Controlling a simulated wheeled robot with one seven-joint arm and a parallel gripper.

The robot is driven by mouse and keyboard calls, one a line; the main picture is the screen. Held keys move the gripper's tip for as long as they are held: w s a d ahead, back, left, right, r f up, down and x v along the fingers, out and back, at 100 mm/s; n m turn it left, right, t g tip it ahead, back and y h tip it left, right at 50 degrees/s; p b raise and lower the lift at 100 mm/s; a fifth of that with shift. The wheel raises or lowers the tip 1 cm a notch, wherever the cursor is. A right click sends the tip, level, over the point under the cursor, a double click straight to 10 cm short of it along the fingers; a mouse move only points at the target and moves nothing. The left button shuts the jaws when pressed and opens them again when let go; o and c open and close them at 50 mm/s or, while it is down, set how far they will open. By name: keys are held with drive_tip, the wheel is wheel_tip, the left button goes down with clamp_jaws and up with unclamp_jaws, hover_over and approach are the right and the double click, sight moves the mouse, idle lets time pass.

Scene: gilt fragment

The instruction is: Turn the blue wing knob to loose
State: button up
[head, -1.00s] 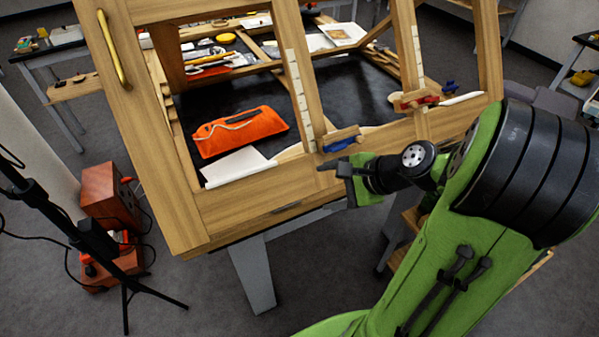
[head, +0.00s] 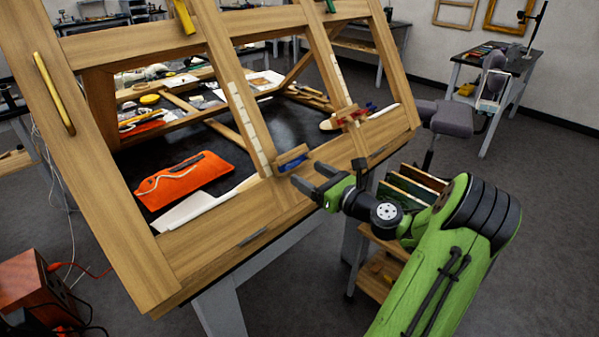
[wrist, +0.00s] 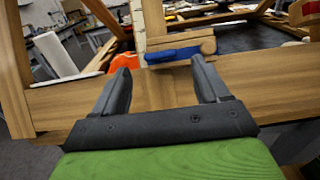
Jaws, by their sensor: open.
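The blue wing knob (head: 293,165) sits on a wooden block at the lower end of an upright bar with pale marks on the large wooden frame (head: 215,237). In the wrist view the blue knob (wrist: 172,54) lies lengthwise across the picture, below a wooden block, just beyond and between my fingertips. My gripper (head: 308,177) is open and empty. It is in front of the frame's lower rail, close to the knob and apart from it as far as I can see. The fingers also show in the wrist view (wrist: 160,66), one on each side.
A red knob (head: 350,117) is on the neighbouring bar to the right. An orange pouch (head: 185,180) and white sheet (head: 188,212) lie on the dark surface behind the frame. Open floor lies at right.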

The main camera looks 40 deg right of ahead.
sight(292, 165)
drive_tip(key=w, duration=0.4)
drive_tip(key=shift+w, duration=0.15)
drive_tip(key=c, duration=1.1)
drive_tip(key=shift+o, duration=0.2)
